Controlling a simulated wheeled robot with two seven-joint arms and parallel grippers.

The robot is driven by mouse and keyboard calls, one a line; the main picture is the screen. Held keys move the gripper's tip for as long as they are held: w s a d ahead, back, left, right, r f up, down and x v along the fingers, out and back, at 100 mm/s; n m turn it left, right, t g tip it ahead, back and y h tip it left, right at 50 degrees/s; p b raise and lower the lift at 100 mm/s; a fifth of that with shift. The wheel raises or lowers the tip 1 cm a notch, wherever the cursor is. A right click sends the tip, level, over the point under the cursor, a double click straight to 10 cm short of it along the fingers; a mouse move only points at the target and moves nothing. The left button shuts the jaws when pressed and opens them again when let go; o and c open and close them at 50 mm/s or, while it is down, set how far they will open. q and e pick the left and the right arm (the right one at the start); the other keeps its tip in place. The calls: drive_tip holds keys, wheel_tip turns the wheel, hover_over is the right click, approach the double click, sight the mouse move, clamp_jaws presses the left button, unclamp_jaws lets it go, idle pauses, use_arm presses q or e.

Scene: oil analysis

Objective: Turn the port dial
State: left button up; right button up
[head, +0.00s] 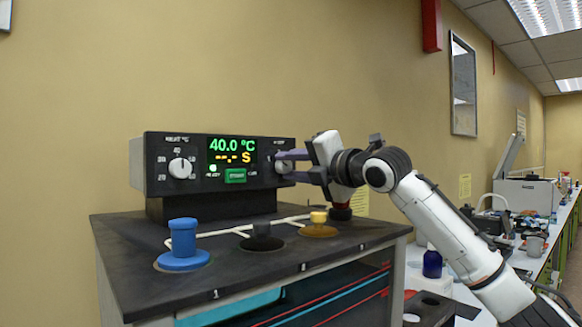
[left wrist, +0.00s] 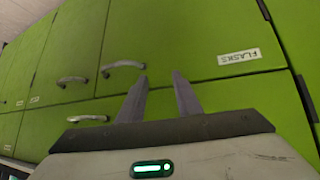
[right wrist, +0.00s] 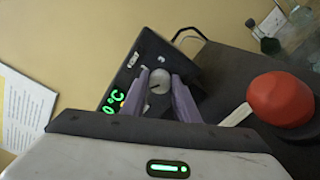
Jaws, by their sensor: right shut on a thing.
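The port dial (head: 284,166) is a round light knob on the right end of the black control box (head: 205,180). My right gripper (head: 281,163) reaches it from the right, with its purple fingers around the knob. In the right wrist view the dial (right wrist: 159,81) sits between the two fingertips (right wrist: 160,84), with a dark pointer line on its face. In the head view the fingers partly hide the dial and its marks. My left gripper (left wrist: 160,76) is open and empty, facing green cabinet doors in the left wrist view.
The heat dial (head: 180,168) is left of the display (head: 232,151), which reads 40.0 °C. A blue plug (head: 183,245), a black plug (head: 262,238) and a yellow-topped plug (head: 319,224) stand on the bench top in front. A cluttered bench (head: 540,245) runs along the right.

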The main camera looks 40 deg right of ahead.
drive_tip(key=shift+n, duration=0.4)
drive_tip(key=o, duration=1.1)
drive_tip(key=shift+c, duration=0.2)
drive_tip(key=s+b, duration=0.2)
drive_tip(key=s, duration=0.8)
drive_tip(key=shift+s+d+b, duration=0.15)
drive_tip(key=shift+d+b, duration=0.15)
drive_tip(key=shift+d, duration=0.05)
